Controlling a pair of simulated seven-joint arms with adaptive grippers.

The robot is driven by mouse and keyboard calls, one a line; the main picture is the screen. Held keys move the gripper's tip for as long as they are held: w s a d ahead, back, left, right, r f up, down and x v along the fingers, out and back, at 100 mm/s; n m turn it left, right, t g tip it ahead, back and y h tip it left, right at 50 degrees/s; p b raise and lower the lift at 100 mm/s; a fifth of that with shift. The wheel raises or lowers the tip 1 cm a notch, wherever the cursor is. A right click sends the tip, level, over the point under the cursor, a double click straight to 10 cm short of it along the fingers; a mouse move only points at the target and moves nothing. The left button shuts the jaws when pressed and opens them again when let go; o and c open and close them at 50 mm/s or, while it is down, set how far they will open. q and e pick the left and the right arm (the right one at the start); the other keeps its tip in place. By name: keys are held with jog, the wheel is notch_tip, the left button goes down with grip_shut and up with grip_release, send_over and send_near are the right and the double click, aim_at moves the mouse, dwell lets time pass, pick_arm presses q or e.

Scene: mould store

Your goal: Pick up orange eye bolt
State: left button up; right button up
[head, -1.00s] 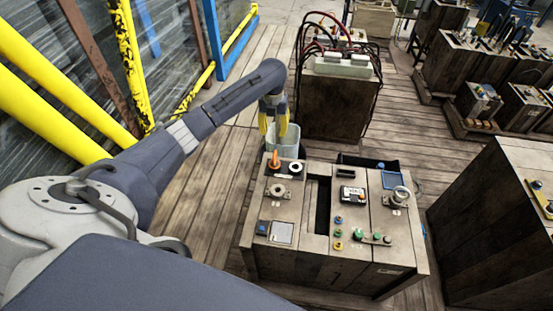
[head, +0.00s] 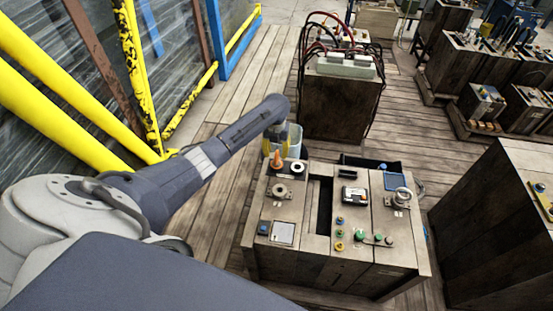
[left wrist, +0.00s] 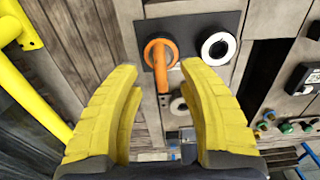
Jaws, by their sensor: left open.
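The orange eye bolt (head: 277,159) stands on a dark plate at the back left corner of the wooden mould block (head: 275,212). In the left wrist view the orange eye bolt (left wrist: 160,54) is seen just ahead of and between the yellow fingertips. A white ring (left wrist: 217,47) sits beside it on the same dark plate (left wrist: 190,30). My left gripper (head: 276,146) is just behind the bolt in the head view, partly hidden by its wrist. In the wrist view my left gripper (left wrist: 158,76) is open and empty. My right gripper does not show.
A taller block with red and black cables (head: 342,98) stands further back. Yellow rails (head: 70,110) run along the left. Another wooden block (head: 490,230) stands at the right.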

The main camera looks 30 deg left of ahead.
pick_arm(q)
jog(key=shift+d+f, duration=0.1)
jog(key=shift+f, duration=2.2)
jog(key=shift+c, duration=0.2)
grip_shut()
